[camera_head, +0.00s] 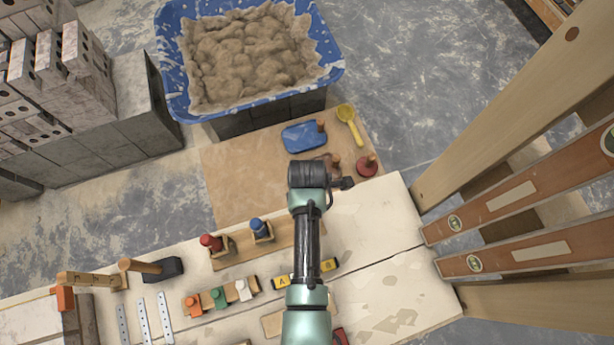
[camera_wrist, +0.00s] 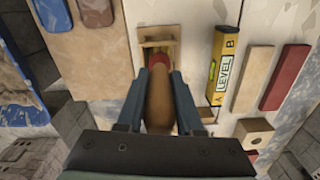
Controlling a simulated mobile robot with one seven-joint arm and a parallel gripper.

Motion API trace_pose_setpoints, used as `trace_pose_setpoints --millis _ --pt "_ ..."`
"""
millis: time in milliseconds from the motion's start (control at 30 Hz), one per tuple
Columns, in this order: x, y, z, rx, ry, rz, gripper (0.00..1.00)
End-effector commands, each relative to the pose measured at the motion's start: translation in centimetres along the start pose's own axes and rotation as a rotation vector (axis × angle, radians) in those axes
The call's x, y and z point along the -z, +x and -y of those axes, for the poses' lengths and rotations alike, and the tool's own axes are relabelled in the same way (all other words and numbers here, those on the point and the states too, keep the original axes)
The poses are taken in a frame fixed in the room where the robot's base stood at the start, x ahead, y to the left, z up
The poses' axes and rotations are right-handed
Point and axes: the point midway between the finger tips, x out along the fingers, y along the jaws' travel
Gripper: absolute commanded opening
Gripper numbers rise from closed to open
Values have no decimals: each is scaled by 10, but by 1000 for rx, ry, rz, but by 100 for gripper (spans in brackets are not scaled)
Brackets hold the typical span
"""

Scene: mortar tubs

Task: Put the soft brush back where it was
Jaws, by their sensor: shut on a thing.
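In the wrist view my gripper (camera_wrist: 158,76) is shut on the soft brush (camera_wrist: 160,105), whose rounded tan handle shows between the fingers with a red part at its far end. That red part is right at a small wooden holder (camera_wrist: 157,32); I cannot tell whether it is seated in it or just above it. The bristles are hidden. In the head view a low wooden rack (camera_head: 235,260) holds a red-topped tool (camera_head: 211,242) and a blue-topped tool (camera_head: 258,229). My arm covers the rack's right end, the brush and my gripper there.
A yellow level (camera_head: 325,265) lies close by. Beyond the rack, a board (camera_head: 235,180) bears a blue float (camera_head: 303,137), a yellow scoop (camera_head: 349,122) and a red-knobbed tool (camera_head: 366,166). A blue mortar tub (camera_head: 172,65) stands behind. Blocks with coloured pegs (camera_head: 218,297) and a hammer (camera_head: 155,268) lie left.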

Motion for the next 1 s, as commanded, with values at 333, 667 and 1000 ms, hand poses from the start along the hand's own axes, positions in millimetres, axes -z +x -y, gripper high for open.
trace_pose_setpoints --millis 333,667,1000 --pt "0 5 0 -1 0 0 0" --pt "0 8 0 -1 0 0 0" --pt "0 8 0 -1 0 0 70"
